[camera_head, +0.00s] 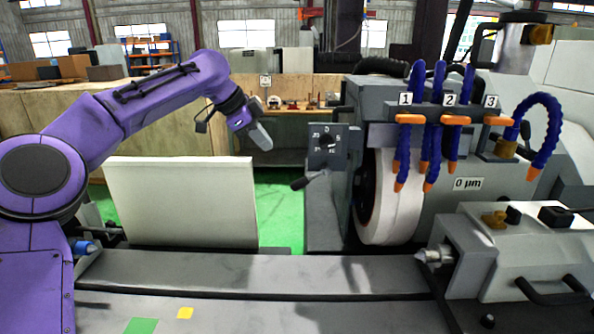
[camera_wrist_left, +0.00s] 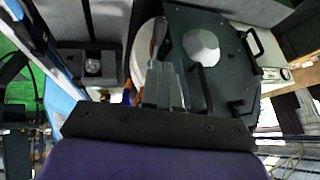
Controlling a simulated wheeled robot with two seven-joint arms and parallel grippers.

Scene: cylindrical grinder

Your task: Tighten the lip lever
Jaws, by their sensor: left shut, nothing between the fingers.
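A short lever with a black grip (camera_head: 302,183) sticks out to the left below the dark dial panel (camera_head: 330,146) of the grinder; no label names it, so I cannot tell if it is the lip lever. My left gripper (camera_head: 262,138) is in the air to the left of the panel and above the lever, apart from both. It is shut and empty, and its fingers (camera_wrist_left: 164,84) show together in the left wrist view. My right gripper is out of view.
The white grinding wheel (camera_head: 390,200) stands right of the panel. Blue coolant hoses (camera_head: 437,90) hang above it. A pale upright panel (camera_head: 182,202) stands under my left arm. The grey machine bed (camera_head: 250,272) crosses the front. Open air lies around the gripper.

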